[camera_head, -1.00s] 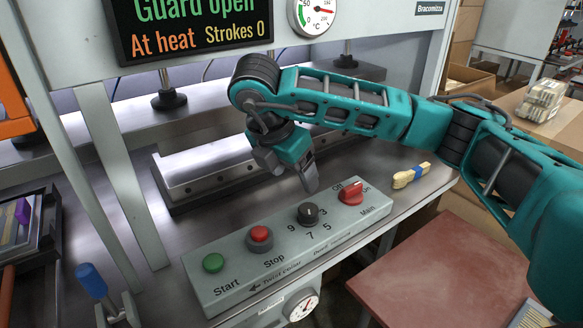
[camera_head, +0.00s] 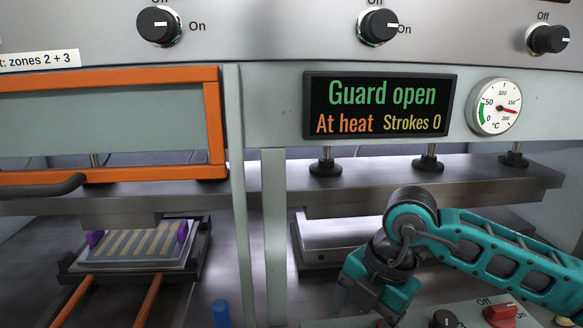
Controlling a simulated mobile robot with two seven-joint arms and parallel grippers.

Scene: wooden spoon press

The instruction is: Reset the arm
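My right arm comes in from the right, low in the head view. Its gripper (camera_head: 350,297) points down and left over the left end of the control panel (camera_head: 465,310), left of the black selector knob (camera_head: 444,319). Its fingers are partly cut off, and I cannot tell whether they are open or shut. No held object shows. My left gripper is not in view. The red main switch (camera_head: 502,312) sits right of the selector knob. The display (camera_head: 379,106) reads "Guard open", "At heat", "Strokes 0".
An orange-framed guard (camera_head: 212,130) stands raised at the left. Below it, a tray (camera_head: 190,262) with pale strips and purple end pieces rests by orange rails (camera_head: 150,300). A grey upright (camera_head: 274,230) separates this bay from the press bay. A blue knob (camera_head: 221,314) shows low.

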